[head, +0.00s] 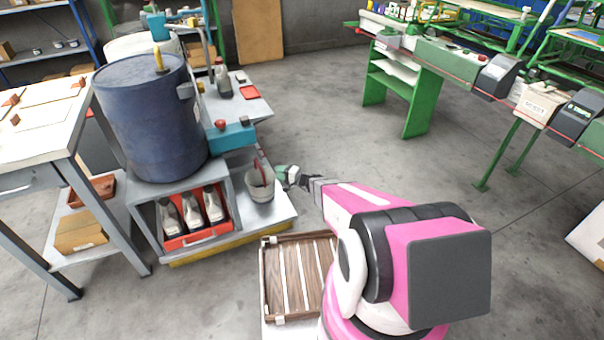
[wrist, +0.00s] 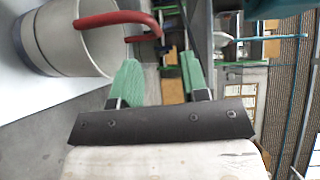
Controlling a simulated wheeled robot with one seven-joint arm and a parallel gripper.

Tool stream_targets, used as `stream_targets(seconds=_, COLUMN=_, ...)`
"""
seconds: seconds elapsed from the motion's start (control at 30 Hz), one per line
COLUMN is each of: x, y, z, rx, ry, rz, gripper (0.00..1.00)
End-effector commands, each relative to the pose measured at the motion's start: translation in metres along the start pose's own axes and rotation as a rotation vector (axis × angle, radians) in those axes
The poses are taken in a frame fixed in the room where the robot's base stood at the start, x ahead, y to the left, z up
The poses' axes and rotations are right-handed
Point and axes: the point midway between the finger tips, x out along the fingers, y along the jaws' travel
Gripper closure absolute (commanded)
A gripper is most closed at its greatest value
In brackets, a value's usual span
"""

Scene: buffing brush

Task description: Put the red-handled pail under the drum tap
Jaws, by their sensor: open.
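The pail (head: 260,187) is light grey and stands upright on the low grey platform, right of the bottle crate. Its red handle (head: 262,158) stands up above the rim. My gripper (head: 286,177), with green fingers, is just right of the pail. In the wrist view the pail (wrist: 72,40) is at the upper left, and its red handle (wrist: 118,18) reaches toward the space ahead of my open, empty gripper (wrist: 160,68). I cannot tell the exact gap. The blue drum (head: 150,120) stands left on the raised part. Its tap is not clearly distinguishable.
A teal block (head: 230,135) with a red knob stands behind the pail. A red crate of bottles (head: 195,215) is under the drum. A wooden crate (head: 298,275) is in front, and a workbench (head: 40,125) is at left. The floor right of my gripper is clear.

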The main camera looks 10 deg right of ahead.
Motion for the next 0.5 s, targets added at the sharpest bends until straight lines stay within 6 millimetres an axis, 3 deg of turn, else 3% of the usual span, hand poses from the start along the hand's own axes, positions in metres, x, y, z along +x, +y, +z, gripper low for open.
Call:
stream_targets(seconds=0.27, x=-0.029, y=-0.058, z=0.059, rx=-0.096, ry=-0.244, rz=0.232, gripper=0.59)
stream_targets(seconds=0.5, x=-0.086, y=-0.099, z=0.105, rx=-0.202, ry=-0.438, rz=0.568, gripper=0.59)
